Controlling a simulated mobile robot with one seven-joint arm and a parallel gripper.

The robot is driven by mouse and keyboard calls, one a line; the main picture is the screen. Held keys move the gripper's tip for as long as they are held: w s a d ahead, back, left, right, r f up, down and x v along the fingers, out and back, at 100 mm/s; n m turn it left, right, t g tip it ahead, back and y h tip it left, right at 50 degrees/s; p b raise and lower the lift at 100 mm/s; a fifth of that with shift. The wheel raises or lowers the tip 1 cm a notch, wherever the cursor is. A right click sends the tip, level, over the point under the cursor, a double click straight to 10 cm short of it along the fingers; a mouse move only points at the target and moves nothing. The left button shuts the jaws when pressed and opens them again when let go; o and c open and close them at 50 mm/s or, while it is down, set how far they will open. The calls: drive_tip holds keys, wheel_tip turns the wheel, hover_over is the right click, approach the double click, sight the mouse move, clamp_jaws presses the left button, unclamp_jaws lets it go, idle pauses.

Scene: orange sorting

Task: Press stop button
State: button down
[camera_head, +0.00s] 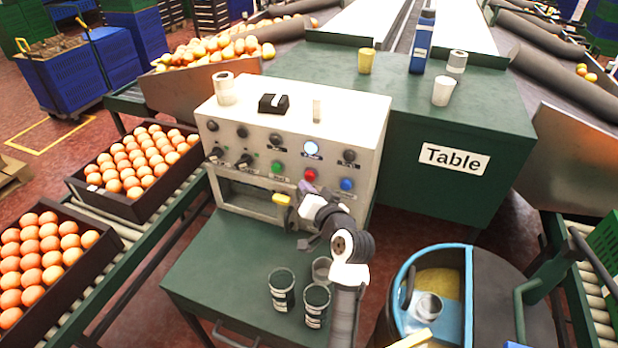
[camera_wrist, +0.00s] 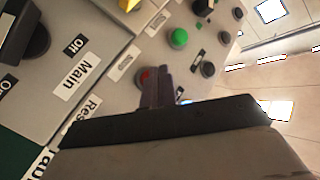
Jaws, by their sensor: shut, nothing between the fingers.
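The red button (camera_head: 310,174), the likely stop button, is on the front of the white control box (camera_head: 330,105), between the green button (camera_head: 277,167) and the blue button (camera_head: 346,184). In the head view my gripper (camera_head: 306,188) is just below and in front of the red button. In the wrist view my gripper (camera_wrist: 155,75) is shut and empty, its fingertips beside the red button (camera_wrist: 145,78) and partly covering it. I cannot tell whether they touch it. The green button also shows in the wrist view (camera_wrist: 179,38).
Black knobs and a lit white lamp (camera_head: 310,148) sit around the buttons. Cups (camera_head: 282,290) stand on the green table below the box. Crates of oranges (camera_head: 135,165) line the left conveyor. A blue-rimmed bin (camera_head: 432,275) stands at the right.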

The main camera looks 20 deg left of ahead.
drive_tip(key=shift+s, duration=0.1)
drive_tip(key=s, duration=0.4)
drive_tip(key=shift+s+a, duration=0.1)
drive_tip(key=shift+s, duration=0.3)
idle(0.6)
